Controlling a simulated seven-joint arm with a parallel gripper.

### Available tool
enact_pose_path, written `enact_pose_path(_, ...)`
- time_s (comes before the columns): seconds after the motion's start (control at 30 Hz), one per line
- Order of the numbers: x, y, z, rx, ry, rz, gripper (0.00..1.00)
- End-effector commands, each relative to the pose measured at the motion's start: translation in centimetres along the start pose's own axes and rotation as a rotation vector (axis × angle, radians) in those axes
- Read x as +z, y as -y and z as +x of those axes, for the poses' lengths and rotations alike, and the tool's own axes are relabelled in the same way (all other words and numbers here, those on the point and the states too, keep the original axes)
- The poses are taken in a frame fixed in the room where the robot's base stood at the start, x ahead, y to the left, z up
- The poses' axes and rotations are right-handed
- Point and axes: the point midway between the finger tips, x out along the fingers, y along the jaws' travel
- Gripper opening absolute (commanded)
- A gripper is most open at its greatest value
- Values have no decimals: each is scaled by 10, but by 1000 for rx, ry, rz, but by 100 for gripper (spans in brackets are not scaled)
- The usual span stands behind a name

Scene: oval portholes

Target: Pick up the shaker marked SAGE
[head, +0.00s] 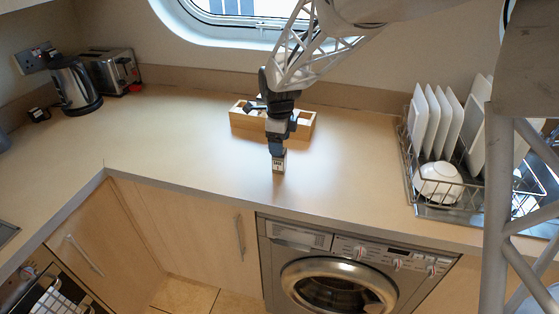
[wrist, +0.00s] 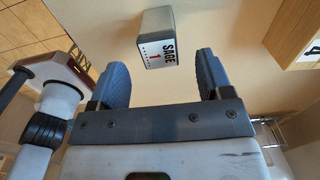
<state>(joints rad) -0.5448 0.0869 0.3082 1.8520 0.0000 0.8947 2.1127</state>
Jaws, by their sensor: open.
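The shaker marked SAGE (wrist: 158,49) shows in the wrist view as a grey block with a white label, just beyond and between my fingertips. In the head view the shaker (head: 279,163) stands on the counter (head: 190,150) near its front edge. My gripper (wrist: 164,78) is open, with one finger to each side of the shaker's line and nothing held. In the head view my gripper (head: 277,150) is directly over the shaker, pointing down. Whether the fingers overlap the shaker's top is hard to tell.
A wooden compartment box (head: 303,123) stands behind my gripper; its face with a "4" shows in the wrist view (wrist: 306,38). A dish rack (head: 410,165) with plates and a bowl is at right. A kettle (head: 75,85) and toaster (head: 110,72) are at far left.

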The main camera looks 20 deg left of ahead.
Motion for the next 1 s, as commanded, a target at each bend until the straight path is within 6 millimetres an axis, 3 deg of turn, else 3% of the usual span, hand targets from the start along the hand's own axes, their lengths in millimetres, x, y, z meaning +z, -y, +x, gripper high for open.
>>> enact_pose_path(0.4,0,-1,42,1,-1,0,72)
enact_pose_path(1.0,0,-1,44,0,0,0,72)
